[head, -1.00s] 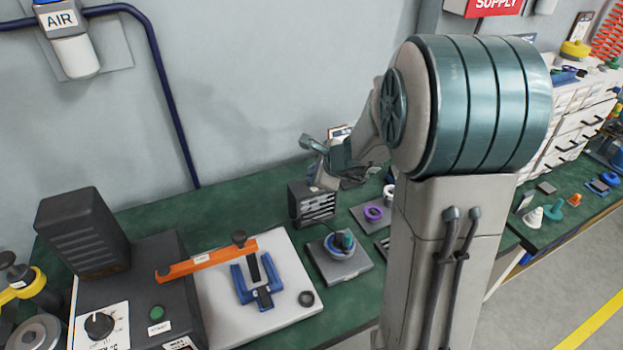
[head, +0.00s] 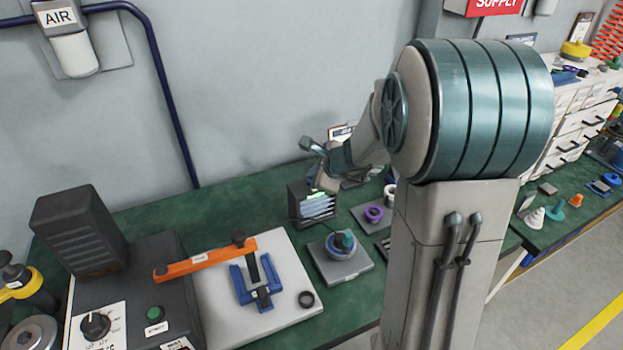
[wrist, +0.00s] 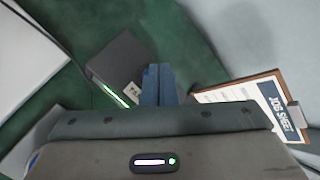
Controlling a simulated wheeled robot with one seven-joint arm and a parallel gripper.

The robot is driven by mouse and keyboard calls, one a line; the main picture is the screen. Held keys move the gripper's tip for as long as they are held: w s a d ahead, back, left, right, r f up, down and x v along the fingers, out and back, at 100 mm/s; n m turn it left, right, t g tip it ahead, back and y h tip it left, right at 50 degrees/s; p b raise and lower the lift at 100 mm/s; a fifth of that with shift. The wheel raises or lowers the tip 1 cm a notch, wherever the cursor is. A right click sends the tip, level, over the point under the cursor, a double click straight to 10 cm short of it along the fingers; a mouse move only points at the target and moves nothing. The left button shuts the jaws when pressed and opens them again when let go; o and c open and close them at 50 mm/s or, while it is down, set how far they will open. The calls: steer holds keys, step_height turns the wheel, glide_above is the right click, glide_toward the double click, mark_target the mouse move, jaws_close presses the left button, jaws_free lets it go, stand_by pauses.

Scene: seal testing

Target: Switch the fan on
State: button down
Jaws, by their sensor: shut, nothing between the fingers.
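The fan (head: 312,208) is a small dark box with a slatted front, standing on the green bench against the back. A green light glows at the top of its front and the slats look pale and bright. In the wrist view the fan (wrist: 122,62) is a dark box left of my fingers, with a green and white lit strip along its edge. My gripper (wrist: 158,75) is shut and empty, its blue fingertips beside the fan's top. In the head view my gripper (head: 322,180) is over the fan, partly hidden; contact cannot be told.
A clipboard (wrist: 250,100) is just right of my fingers. A white plate with a blue clamp (head: 255,285) and a dark control box (head: 140,290) stand left.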

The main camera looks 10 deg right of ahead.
steer(key=shift+r, duration=0.45)
steer(key=shift+p, duration=0.3)
step_height(320, 180, up, 6)
steer(key=p, duration=0.5)
